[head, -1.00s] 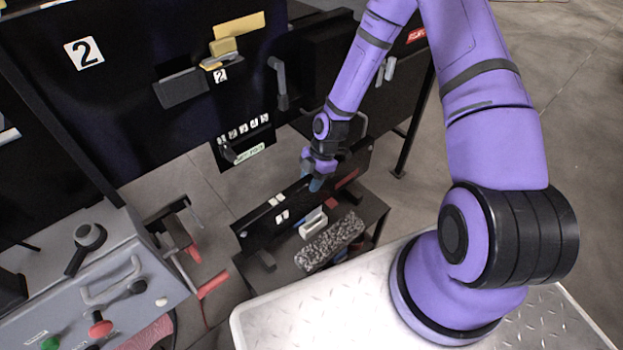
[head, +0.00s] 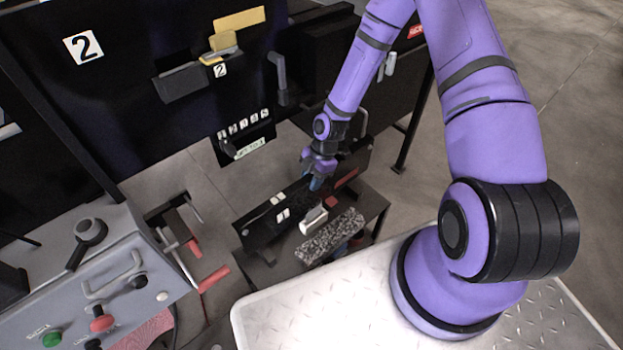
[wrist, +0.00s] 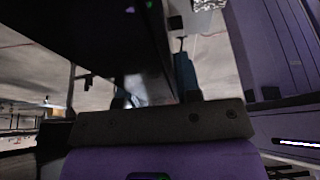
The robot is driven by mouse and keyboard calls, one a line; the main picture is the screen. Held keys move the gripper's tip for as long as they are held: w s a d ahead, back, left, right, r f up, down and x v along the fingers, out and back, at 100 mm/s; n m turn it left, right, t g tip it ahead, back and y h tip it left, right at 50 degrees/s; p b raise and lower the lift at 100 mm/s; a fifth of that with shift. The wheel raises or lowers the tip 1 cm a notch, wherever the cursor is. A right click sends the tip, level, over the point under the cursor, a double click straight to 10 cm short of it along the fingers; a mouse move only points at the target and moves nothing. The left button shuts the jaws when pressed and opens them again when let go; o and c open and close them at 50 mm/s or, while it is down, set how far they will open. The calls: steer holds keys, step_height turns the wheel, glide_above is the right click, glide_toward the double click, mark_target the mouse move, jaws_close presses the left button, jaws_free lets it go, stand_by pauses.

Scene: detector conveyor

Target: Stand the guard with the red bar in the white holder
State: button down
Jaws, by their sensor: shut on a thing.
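My gripper (head: 316,182) has blue fingertips and is shut on a dark piece below it, which I take to be the guard (head: 332,202). A small red patch shows on it, just beside the white holder; most of it blends into the dark background. The white holder (head: 314,220) lies on a low dark table, just below the gripper, its far end partly covered. I cannot tell whether guard and holder touch. In the wrist view the fingers (wrist: 155,90) are dim, and the guard cannot be made out clearly.
A long black panel (head: 256,228) with white labels and a red strip stands behind the holder. A speckled grey block (head: 331,238) lies in front of it on the low table (head: 375,207). A grey control box (head: 100,285) is at the left, the black machine (head: 130,90) behind.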

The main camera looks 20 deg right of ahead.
steer(key=shift+f, duration=2.75)
stand_by(0.5)
steer(key=c, duration=0.7)
jaws_free()
steer(key=shift+c, duration=0.2)
steer(key=v, duration=1)
steer(key=shift+d+r, duration=0.1)
steer(key=shift+r, duration=0.3)
steer(key=shift+w, duration=0.1)
